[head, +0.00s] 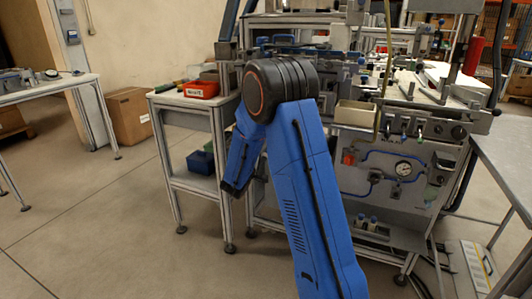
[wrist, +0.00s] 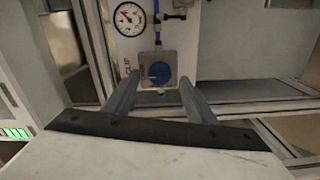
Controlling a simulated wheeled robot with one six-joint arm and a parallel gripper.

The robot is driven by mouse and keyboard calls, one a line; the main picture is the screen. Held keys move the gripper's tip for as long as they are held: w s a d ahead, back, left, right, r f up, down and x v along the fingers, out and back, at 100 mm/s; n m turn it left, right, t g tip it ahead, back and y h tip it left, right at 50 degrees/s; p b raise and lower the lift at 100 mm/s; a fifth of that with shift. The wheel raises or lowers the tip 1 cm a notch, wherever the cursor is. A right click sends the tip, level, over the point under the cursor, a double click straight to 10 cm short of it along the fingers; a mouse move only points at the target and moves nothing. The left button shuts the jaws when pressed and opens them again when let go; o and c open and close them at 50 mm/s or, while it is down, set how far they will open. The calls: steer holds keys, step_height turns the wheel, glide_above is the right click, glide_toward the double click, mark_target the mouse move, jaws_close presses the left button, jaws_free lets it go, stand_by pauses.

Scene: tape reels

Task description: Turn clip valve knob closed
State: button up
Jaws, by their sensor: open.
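The clip valve knob (wrist: 159,72) is a round blue knob on a square grey block, on a pale panel in the wrist view. Part of a "CLIP" label shows at its left. My gripper (wrist: 157,82) is open, with one grey finger on each side below the knob. The fingers point toward the knob, and I see no contact with it. A blue hose runs up from the block. In the head view my blue arm is folded in front of the machine, and the gripper and this knob cannot be made out.
A pressure gauge (wrist: 129,19) sits up left of the knob. In the head view, the machine (head: 420,215) has another gauge and blue hoses. A side table (head: 180,100) with a red bin stands left of my arm. Open floor (head: 90,210) lies at the left.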

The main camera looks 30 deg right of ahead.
steer(key=shift+x, duration=1.4)
steer(key=c, duration=1)
steer(key=shift+c, duration=0.2)
steer(key=shift+n, duration=0.3)
steer(key=n, duration=1.7)
steer(key=shift+f, duration=0.1)
steer(key=shift+n, duration=0.3)
